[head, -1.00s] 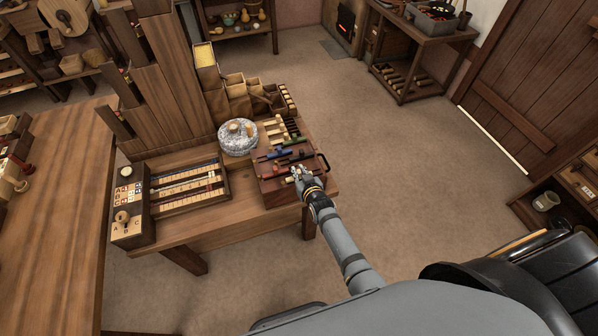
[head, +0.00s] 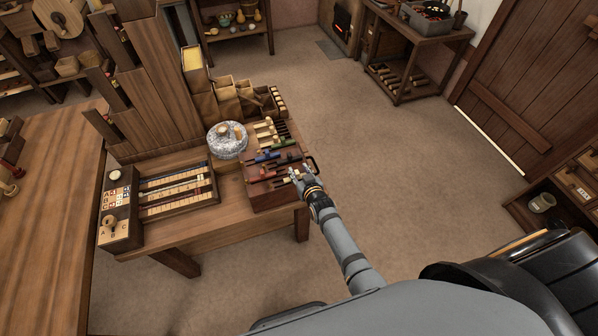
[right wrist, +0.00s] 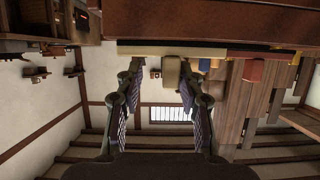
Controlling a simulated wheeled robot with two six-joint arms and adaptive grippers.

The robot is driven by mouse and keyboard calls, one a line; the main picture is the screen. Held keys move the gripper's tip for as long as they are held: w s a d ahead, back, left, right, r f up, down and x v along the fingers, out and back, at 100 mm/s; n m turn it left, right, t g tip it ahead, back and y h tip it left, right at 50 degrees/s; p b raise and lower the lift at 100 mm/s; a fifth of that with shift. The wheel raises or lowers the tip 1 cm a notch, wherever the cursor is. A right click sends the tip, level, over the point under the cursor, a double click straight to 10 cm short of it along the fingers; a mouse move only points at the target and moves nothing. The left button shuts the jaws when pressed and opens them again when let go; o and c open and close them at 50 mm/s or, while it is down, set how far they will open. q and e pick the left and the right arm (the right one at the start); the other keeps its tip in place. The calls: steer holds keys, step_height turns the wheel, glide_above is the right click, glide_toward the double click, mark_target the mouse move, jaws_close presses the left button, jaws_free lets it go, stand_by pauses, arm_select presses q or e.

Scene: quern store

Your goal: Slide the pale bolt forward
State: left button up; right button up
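A dark reddish-brown box (head: 272,197) with several coloured bolts stands at the right end of the workbench. The pale bolt's blocky knob (right wrist: 172,71) shows in the right wrist view, below the box's edge (right wrist: 200,22). My right gripper (head: 296,174) is at the box's near right side. In the right wrist view my right gripper (right wrist: 161,76) is open, one finger on each side of the pale knob, which is nearer the right finger. I cannot tell if a finger touches it. In the head view the fingers partly hide that bolt. My left gripper is not in view.
Beside the pale knob are a blue knob (right wrist: 204,65) and a red knob (right wrist: 253,71). The floor to the right is clear.

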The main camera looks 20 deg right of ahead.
steer(key=shift+a, duration=0.3)
steer(key=shift+s, duration=0.3)
steer(key=v, duration=1.1)
steer(key=shift+s+d+r, duration=0.15)
steer(key=shift+d+r, duration=0.05)
steer(key=shift+r, duration=0.05)
steer(key=s+d+f+g, duration=0.1)
steer(key=s+f+g, duration=0.1)
steer(key=s+f, duration=0.35)
steer(key=s+f+g, duration=0.2)
steer(key=s+f, duration=0.1)
steer(key=f, duration=0.6)
steer(key=s+d+f+g, duration=0.1)
steer(key=s+f+g, duration=0.1)
steer(key=s+f, duration=0.35)
steer(key=s+d+f+g, duration=0.3)
steer(key=s+f, duration=0.5)
steer(key=s, duration=0.3)
steer(key=s+d+f+g+h, duration=0.1)
steer(key=s+d+f+g, duration=0.2)
steer(key=s, duration=0.9)
step_height(320, 180, down, 5)
steer(key=d, duration=0.2)
steer(key=shift+d, duration=0.3)
